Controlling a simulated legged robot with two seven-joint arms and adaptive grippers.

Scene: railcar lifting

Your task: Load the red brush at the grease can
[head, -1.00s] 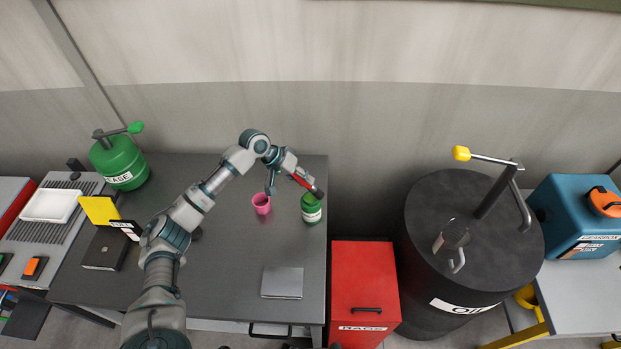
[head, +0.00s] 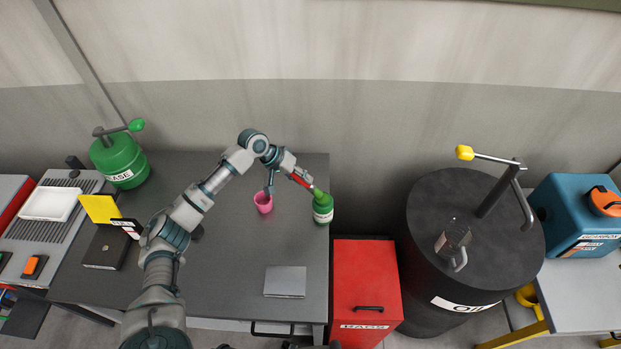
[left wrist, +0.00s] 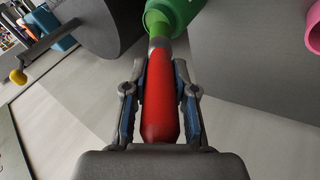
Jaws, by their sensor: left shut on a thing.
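My left gripper (head: 283,176) is shut on the red brush (head: 299,180), which also shows in the left wrist view (left wrist: 160,97). The brush slants down to the right, and its head now looks green. A larger green container (head: 122,160), labelled "...EASE", stands at the back left. My right gripper is not in view.
A pink cup (head: 263,203) stands left of the small can, close below my gripper. A grey flat block (head: 285,282) lies at the table's front right. A red cabinet (head: 366,285) and a black oil drum (head: 430,230) stand to the right.

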